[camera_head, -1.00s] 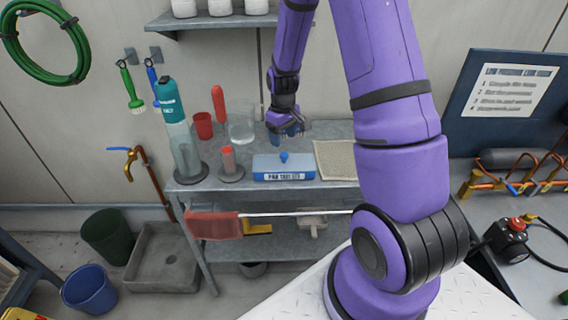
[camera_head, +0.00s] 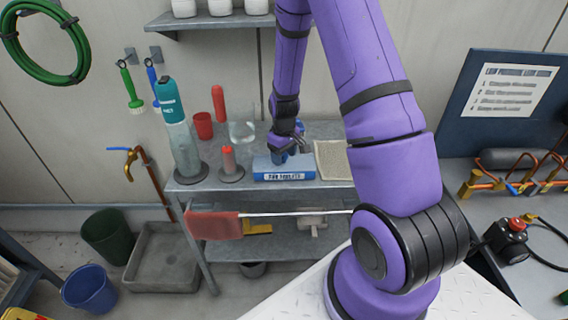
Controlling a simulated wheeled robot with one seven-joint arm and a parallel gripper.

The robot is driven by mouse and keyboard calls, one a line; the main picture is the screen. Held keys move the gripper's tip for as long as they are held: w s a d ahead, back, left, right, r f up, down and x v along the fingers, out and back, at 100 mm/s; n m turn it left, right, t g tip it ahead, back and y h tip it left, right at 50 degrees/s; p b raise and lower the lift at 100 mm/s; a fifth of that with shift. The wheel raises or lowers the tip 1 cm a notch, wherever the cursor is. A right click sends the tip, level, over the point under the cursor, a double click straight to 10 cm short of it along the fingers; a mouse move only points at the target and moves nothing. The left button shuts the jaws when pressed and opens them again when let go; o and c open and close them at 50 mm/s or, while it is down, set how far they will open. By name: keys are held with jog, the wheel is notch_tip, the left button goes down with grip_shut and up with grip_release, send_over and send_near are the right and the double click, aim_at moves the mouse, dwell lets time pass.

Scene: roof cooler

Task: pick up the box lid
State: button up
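The blue box (camera_head: 285,177) with a white label on its front sits on the metal shelf table (camera_head: 330,188). Its blue lid (camera_head: 263,163) is on top. My gripper (camera_head: 283,157) is down at the middle of the lid, where the small round knob is. The knob is hidden behind the gripper. The fingers are small and partly hidden, so I cannot tell whether they are apart or closed on the knob.
Left of the box stand a red-topped cylinder (camera_head: 229,160), a teal-capped bottle (camera_head: 178,128), a red cup (camera_head: 203,126) and a clear beaker (camera_head: 241,131). A beige mat (camera_head: 333,160) lies to the right. A wall shelf (camera_head: 211,21) hangs above.

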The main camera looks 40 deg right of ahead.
jog(key=c, duration=0.9)
jog(key=shift+r, duration=0.15)
